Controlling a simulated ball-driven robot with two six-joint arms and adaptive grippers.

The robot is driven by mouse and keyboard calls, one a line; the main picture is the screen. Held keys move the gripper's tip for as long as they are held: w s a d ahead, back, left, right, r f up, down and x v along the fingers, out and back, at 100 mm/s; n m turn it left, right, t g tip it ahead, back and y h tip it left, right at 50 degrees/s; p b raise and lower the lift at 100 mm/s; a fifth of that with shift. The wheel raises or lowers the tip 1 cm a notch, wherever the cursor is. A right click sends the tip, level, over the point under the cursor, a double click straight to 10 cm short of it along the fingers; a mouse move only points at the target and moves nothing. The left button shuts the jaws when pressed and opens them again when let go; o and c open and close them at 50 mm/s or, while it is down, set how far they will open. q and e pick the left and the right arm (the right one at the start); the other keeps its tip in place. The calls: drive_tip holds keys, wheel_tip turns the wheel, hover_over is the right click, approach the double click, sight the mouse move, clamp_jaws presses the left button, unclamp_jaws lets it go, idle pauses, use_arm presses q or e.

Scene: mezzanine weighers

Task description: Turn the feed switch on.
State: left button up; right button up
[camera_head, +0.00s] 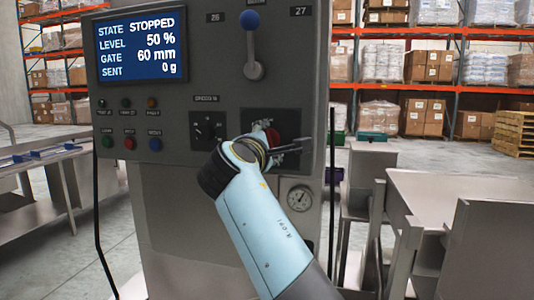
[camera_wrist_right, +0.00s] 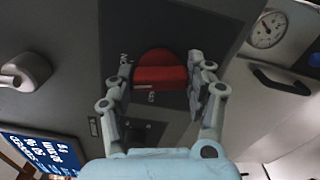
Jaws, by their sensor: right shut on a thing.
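The feed switch is a red rotary knob (camera_head: 272,136) on a dark plate at the lower right of the grey control panel (camera_head: 225,75). In the head view my right arm hides part of it. In the right wrist view the red knob (camera_wrist_right: 160,76) sits between the fingers of my right gripper (camera_wrist_right: 161,72), which is shut on it. Small white lettering on the plate is partly covered. In the head view the right gripper (camera_head: 280,146) is at the plate. The screen (camera_head: 142,46) reads STATE STOPPED, LEVEL 50 %, GATE 60 mm, SENT 0 g. My left gripper is not in view.
A blue-knobbed lever (camera_head: 252,62) is above the switch, and a black selector dial (camera_head: 208,130) is left of it. Several small buttons (camera_head: 130,143) sit under the screen. A pressure gauge (camera_head: 299,198) is below the switch. Metal tables (camera_head: 440,195) stand to the right.

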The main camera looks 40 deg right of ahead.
drive_tip(key=shift+f+m+b, duration=0.2)
drive_tip(key=shift+m+b, duration=0.9)
drive_tip(key=shift+m, duration=0.4)
drive_tip(key=o, duration=1.2)
drive_tip(key=shift+r, duration=0.1)
